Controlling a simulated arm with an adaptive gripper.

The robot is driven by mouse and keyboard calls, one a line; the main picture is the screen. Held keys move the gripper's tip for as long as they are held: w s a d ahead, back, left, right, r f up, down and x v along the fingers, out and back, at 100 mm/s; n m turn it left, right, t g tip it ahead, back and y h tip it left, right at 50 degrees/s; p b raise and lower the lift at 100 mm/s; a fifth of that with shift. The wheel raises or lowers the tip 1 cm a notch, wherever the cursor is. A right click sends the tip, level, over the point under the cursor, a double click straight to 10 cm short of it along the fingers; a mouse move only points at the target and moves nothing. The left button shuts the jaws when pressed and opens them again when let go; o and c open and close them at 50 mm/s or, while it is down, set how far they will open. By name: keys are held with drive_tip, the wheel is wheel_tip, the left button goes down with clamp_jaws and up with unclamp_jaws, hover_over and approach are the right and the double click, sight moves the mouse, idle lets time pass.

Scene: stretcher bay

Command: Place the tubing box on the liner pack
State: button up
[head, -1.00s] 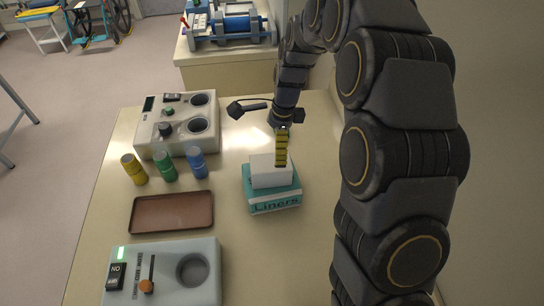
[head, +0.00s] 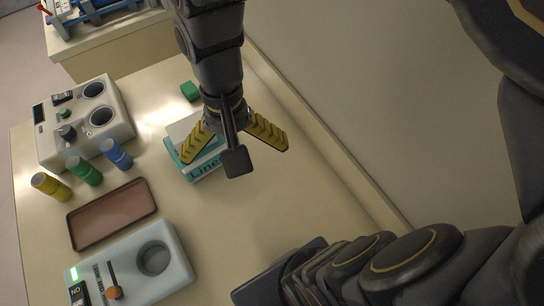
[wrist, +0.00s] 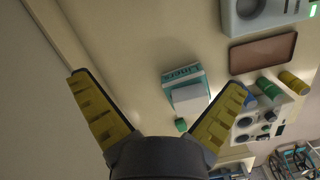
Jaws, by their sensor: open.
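The tubing box, a plain white box (head: 182,127), rests on top of the teal and white liner pack (head: 205,171). In the wrist view the white box (wrist: 190,98) sits on the liner pack (wrist: 183,76), toward the side away from the "Liners" lettering. My gripper (head: 236,152) is open and empty, its yellow fingers spread wide above and to the right of the pack. In the head view it hides part of the box and pack. In the wrist view the pack lies between and beyond the fingers (wrist: 162,83), apart from them.
A small green block (head: 190,91) lies behind the pack. To the left are yellow, green and blue cylinders (head: 117,153), a brown tray (head: 112,213), a device with two round wells (head: 122,135) and a grey-green unit (head: 170,285). The table right of the pack is clear.

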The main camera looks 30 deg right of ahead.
drive_tip(key=s+d+n, duration=0.1)
drive_tip(key=s+n, duration=0.3)
drive_tip(key=s, duration=0.4)
drive_tip(key=shift+d+r+n+h, duration=0.3)
drive_tip(key=shift+d+r, duration=0.05)
drive_tip(key=shift+s, duration=0.1)
idle(0.4)
